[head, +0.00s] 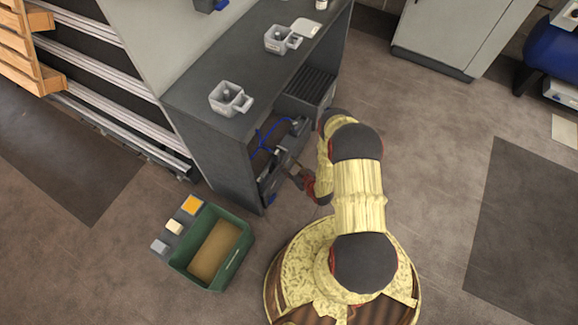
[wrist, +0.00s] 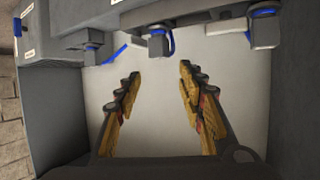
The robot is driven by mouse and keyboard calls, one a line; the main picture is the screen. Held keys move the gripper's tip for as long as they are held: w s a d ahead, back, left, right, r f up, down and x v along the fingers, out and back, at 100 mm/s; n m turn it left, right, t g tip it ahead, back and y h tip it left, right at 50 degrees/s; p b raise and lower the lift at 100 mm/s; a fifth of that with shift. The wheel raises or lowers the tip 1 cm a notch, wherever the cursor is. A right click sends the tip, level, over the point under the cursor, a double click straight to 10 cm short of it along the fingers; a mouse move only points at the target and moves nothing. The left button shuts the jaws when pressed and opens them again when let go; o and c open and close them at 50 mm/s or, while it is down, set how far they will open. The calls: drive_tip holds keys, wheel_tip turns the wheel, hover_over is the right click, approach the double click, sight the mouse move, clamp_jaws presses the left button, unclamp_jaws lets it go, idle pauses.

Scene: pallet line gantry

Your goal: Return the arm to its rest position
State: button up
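My arm (head: 358,195), in yellow covers, reaches from my round base to the open front of a dark grey bench (head: 190,85). My gripper (wrist: 160,73) is open in the wrist view, with nothing between its two fingers. A pale flat surface shows behind and between the fingers. Grey fittings with blue parts (wrist: 160,42) line the top of the wrist view, just beyond the fingertips. I cannot tell whether the fingertips touch anything. In the head view the gripper (head: 298,176) is small and partly hidden by my wrist.
A blue cable (head: 268,134) hangs in the bench opening. A green bin (head: 238,262) stands on the floor at the lower left. Open floor lies to the right, with a grey cabinet (head: 455,35) at the back.

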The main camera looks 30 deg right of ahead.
idle(0.5)
drive_tip(key=s+f+m+g, duration=0.1)
drive_tip(key=s+f+g, duration=0.5)
drive_tip(key=s+f, duration=0.4)
drive_tip(key=s+d+r+g, duration=0.2)
drive_tip(key=s+r+g, duration=0.1)
drive_tip(key=s+g, duration=0.15)
wheel_tip(320, 180, up, 37)
drive_tip(key=s+m+g+h+p, duration=0.1)
drive_tip(key=m+g+h+p, duration=0.1)
drive_tip(key=g, duration=0.3)
drive_tip(key=s+a+r+t+p, duration=0.1)
drive_tip(key=s+a+r, duration=0.3)
drive_tip(key=r, duration=1.1)
drive_tip(key=s+a+r+n+t+p, duration=0.1)
drive_tip(key=s+a+r+t, duration=0.3)
drive_tip(key=r, duration=1.2)
drive_tip(key=s+a+r+t+p, duration=0.1)
drive_tip(key=s+a+r, duration=0.3)
drive_tip(key=r, duration=1.1)
drive_tip(key=shift+a+r+n+t+p, duration=0.3)
drive_tip(key=shift+a+r+t+p, duration=0.1)
drive_tip(key=shift+a+t, duration=0.55)
